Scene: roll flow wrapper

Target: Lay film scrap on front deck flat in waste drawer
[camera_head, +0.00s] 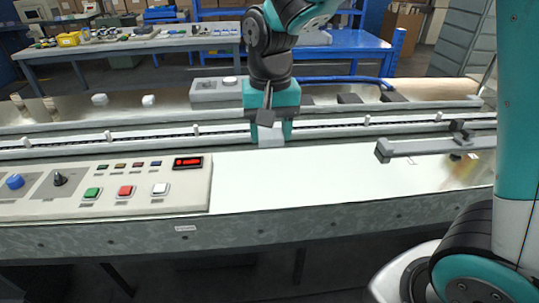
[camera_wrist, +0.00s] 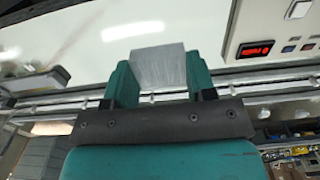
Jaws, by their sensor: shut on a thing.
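My gripper (camera_head: 270,124) hangs above the white front deck (camera_head: 320,182), near the middle of the head view. It is shut on a pale grey, squarish piece, which I take for the film scrap (camera_head: 271,137). In the wrist view my gripper (camera_wrist: 160,80) has one teal finger on each side of the scrap (camera_wrist: 158,66), which looks flat-faced and finely streaked. The scrap's lower edge shows against the deck's rear edge; I cannot tell its exact height above the deck. I cannot make out a waste drawer in either view.
A control panel (camera_head: 110,187) with coloured buttons and a red display (camera_head: 188,162) stands left of my gripper. A grey bar (camera_head: 430,147) juts over the deck at right. Guide rails (camera_head: 190,133) run behind. The deck between panel and bar is mostly clear.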

